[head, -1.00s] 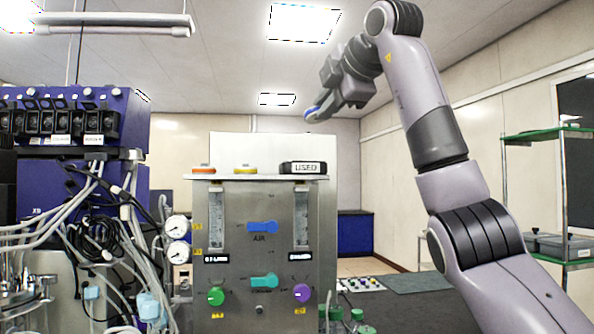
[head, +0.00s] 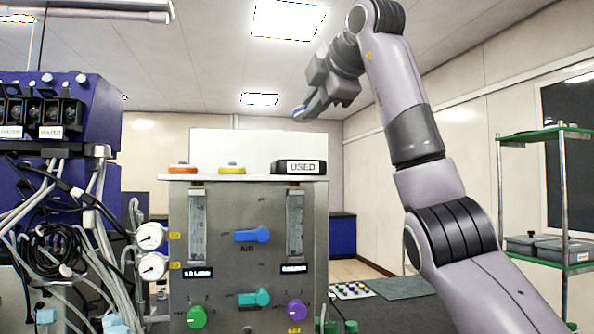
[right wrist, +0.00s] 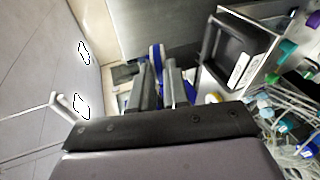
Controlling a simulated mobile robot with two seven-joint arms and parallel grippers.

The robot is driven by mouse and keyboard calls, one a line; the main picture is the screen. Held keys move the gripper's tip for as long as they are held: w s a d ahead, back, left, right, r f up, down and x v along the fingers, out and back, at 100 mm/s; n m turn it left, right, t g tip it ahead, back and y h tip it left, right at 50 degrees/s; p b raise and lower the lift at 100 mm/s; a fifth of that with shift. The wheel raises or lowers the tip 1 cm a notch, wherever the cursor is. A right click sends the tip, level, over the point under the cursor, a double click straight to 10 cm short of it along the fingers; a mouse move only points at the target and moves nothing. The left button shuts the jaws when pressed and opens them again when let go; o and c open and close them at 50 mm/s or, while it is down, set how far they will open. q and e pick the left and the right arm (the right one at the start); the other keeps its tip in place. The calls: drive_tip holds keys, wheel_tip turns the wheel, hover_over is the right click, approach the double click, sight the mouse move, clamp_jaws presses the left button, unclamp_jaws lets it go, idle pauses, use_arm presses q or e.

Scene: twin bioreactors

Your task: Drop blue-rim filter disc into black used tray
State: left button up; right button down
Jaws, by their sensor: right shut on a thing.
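The blue-rim filter disc (head: 299,111) is held at the tip of my right gripper (head: 306,111), high above the steel panel box. In the right wrist view the disc (right wrist: 156,58) shows edge-on between the fingertips of the shut gripper (right wrist: 158,78). The black used tray (head: 299,168), with a white USED label, sits on the right end of the box's top ledge. In the head view the disc appears above the tray with a clear gap. In the right wrist view the tray (right wrist: 219,42) lies to the right of the fingers, apart from the disc. My left gripper is not in view.
An orange-rim disc (head: 183,169) and a yellow-rim disc (head: 232,169) lie on the same ledge, left of the tray. The steel box (head: 223,290) carries knobs and two flow tubes. Cables and gauges (head: 152,236) crowd its left. A green-shelved rack (head: 548,133) stands right.

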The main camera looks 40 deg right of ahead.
drive_tip(key=shift+f, duration=1.55)
drive_tip(key=c, duration=1)
unclamp_jaws()
drive_tip(key=shift+c, duration=0.2)
drive_tip(key=shift+s, duration=0.1)
drive_tip(key=b+v, duration=0.1)
drive_tip(key=v, duration=0.6)
